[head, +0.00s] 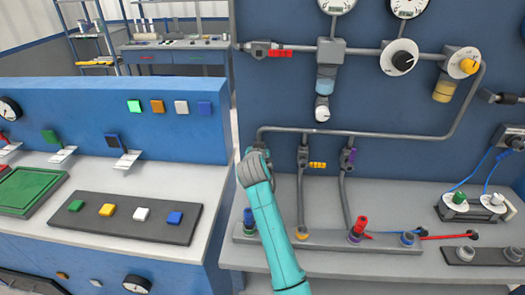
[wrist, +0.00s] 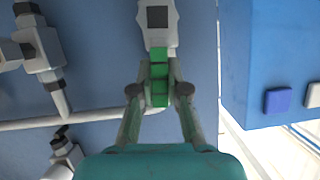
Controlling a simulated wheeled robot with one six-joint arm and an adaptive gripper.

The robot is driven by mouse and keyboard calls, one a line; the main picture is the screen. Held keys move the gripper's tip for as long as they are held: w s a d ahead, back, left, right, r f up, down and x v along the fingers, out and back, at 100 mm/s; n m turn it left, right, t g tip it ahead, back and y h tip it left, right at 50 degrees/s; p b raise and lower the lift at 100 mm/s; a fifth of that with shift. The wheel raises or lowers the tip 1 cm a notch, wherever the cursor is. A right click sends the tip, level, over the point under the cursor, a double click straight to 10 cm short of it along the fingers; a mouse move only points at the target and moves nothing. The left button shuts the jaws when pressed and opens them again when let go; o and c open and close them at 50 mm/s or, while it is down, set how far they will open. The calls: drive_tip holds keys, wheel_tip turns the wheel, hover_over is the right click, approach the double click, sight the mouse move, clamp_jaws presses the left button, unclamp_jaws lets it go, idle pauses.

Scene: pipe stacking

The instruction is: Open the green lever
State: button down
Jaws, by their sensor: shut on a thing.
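The green lever (wrist: 159,78) shows in the wrist view, standing upright in the picture below a grey valve body (wrist: 158,22). My gripper (wrist: 160,92) has its two fingers closed around the lever, one on each side. In the head view my gripper (head: 254,168) is at the left end of the grey pipe run, by the left edge of the blue pipe panel. My gripper and arm hide the green lever there.
Valves with a yellow lever (head: 317,165) and a purple lever (head: 350,157) hang close to the right of my gripper. A red lever (head: 280,53) sits on the upper pipe. The blue button panel (head: 165,130) stands to the left. A grey rail (head: 330,240) lies on the bench below.

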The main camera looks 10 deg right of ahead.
drive_tip(key=shift+w+a+n+h, duration=0.1)
drive_tip(key=shift+a+n+h, duration=0.25)
drive_tip(key=shift+n, duration=0.15)
drive_tip(key=shift+f, duration=0.1)
drive_tip(key=c, duration=1.1)
unclamp_jaws()
drive_tip(key=shift+c, duration=0.2)
drive_tip(key=v, duration=1.2)
drive_tip(key=shift+r, duration=0.25)
drive_tip(key=shift+w, duration=0.1)
